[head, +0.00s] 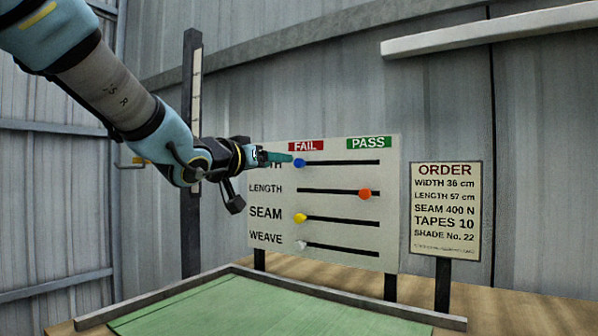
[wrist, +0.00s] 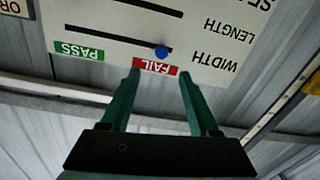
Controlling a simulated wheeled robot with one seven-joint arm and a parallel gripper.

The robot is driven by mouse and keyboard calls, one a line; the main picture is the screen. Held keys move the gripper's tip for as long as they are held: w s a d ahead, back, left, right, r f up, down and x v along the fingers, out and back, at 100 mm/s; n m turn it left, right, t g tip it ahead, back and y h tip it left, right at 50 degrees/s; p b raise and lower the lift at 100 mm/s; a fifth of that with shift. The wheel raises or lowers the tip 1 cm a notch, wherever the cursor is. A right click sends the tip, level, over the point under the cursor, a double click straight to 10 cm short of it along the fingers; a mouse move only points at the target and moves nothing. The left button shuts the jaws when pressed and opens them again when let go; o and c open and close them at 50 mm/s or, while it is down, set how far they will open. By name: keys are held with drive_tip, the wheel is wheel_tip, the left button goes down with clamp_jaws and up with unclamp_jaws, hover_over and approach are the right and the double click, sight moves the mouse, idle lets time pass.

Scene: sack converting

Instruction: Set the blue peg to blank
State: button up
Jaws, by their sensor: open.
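The blue peg (head: 299,162) sits at the left end of the top slot, the WIDTH row, on the white board (head: 330,148), below the red FAIL label (head: 306,146). In the wrist view the board is upside down and the blue peg (wrist: 162,51) shows just beyond my fingertips. My gripper (head: 284,157) is at the board's upper left and hides part of the word WIDTH. In the wrist view my gripper (wrist: 160,76) is open and empty, its green fingers either side of the FAIL label, with the peg ahead between them. No label reading blank shows.
An orange peg (head: 365,194) is at the right in the LENGTH slot. A yellow peg (head: 300,218) and a white peg (head: 301,244) are at the left in the SEAM and WEAVE slots. The ORDER sign (head: 446,205) stands to the right. A green table (head: 230,310) lies in front.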

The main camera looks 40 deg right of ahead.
sight(297, 163)
drive_tip(key=x, duration=1)
drive_tip(key=shift+w+a+p, duration=0.1)
drive_tip(key=shift+p, duration=0.25)
drive_tip(key=shift+c, duration=0.4)
clamp_jaws()
idle(0.4)
